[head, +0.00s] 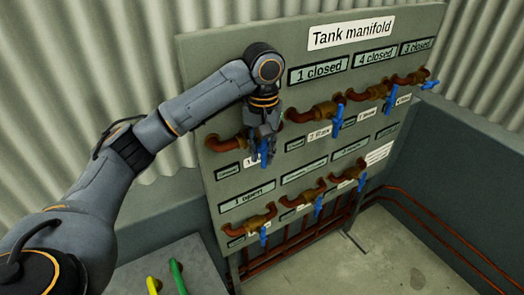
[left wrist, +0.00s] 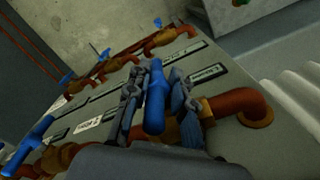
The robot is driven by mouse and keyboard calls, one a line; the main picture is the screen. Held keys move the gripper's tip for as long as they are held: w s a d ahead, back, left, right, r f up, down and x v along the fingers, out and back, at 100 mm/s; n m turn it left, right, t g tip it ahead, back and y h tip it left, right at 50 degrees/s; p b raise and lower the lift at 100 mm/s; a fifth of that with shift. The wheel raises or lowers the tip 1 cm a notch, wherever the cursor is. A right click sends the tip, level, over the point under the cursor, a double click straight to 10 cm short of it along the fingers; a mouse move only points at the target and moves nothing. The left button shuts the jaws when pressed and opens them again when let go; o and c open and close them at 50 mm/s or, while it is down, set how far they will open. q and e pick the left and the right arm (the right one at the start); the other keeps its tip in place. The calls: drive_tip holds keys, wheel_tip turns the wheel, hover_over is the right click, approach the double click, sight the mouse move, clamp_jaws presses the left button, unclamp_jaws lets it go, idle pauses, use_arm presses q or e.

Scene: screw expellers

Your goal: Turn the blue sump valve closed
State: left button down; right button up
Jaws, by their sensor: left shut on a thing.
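The grey panel (head: 290,160) headed "Tank manifold" carries two rows of copper pipes with blue valve handles. My left gripper (head: 263,150) is at the leftmost valve of the upper row. Its fingers are shut on the blue valve handle (left wrist: 155,98), which stands between them in the left wrist view; the handle's lower end (head: 264,156) shows in the head view. The label below this valve is mostly hidden, and I cannot read which valve is the sump one. My right gripper is not in view.
Other blue handles hang at the upper right (head: 337,121) and along the lower row (head: 318,206). Plates read "1 closed" (head: 318,72), "4 closed", "3 closed" and "1 open" (head: 247,197). A grey box (head: 180,268) with yellow and green levers stands lower left. Floor at right is clear.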

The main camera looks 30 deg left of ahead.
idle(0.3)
use_arm(q)
drive_tip(key=c, duration=1.2)
unclamp_jaws()
drive_tip(key=shift+o, duration=0.2)
drive_tip(key=shift+w, duration=0.15)
wheel_tip(320, 180, up, 12)
drive_tip(key=shift+f, duration=0.1)
drive_tip(key=shift+w, duration=0.1)
drive_tip(key=shift+d, duration=0.1)
